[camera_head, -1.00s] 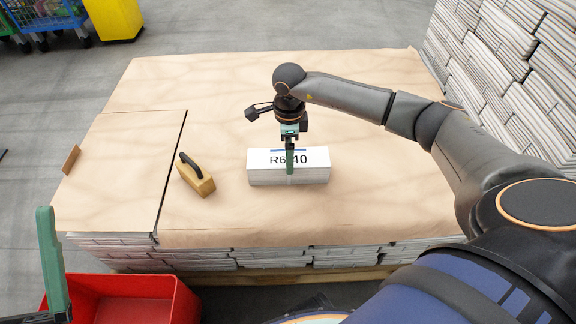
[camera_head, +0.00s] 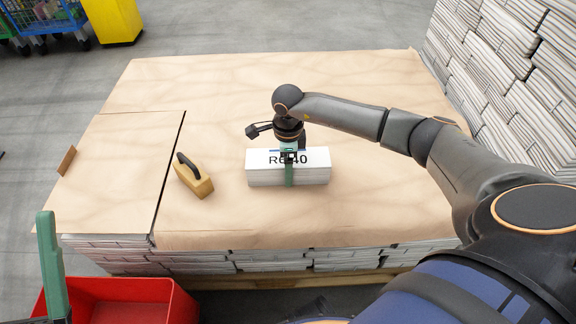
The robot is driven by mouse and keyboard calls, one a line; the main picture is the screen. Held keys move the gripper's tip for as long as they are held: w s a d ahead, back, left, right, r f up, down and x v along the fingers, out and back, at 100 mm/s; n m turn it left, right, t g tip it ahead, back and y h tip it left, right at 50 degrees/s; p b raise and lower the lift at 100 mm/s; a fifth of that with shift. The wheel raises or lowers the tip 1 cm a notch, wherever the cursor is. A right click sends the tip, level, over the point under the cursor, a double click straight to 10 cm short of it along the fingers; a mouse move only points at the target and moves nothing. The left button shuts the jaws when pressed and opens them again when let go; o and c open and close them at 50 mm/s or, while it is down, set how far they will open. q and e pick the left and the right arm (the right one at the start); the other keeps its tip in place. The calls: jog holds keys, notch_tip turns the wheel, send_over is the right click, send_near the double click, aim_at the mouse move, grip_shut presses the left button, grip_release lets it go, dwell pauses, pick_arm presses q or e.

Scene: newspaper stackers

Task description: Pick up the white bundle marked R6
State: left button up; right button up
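The white bundle (camera_head: 312,176) lies flat on the brown sheet-covered stack, with black print on top. The print reads R6 and 40, with my gripper covering its middle. My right gripper (camera_head: 289,174) is down over the middle of the bundle. One green finger stands in front of the bundle's near face; the other is hidden behind the wrist and bundle. I cannot tell whether the fingers press on it. My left gripper (camera_head: 50,265) is at the lower left edge, away from the bundle, with only one green finger clearly showing.
A wooden block with a black handle (camera_head: 197,182) sits left of the bundle. A small brown piece (camera_head: 67,160) stands at the left edge. A red bin (camera_head: 180,302) is below the near left. Stacked newspapers (camera_head: 505,80) rise at right. The sheet's far part is clear.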

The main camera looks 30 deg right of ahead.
grip_shut()
jog(key=shift+w+r, duration=0.1)
jog(key=shift+r, duration=0.05)
dwell(0.4)
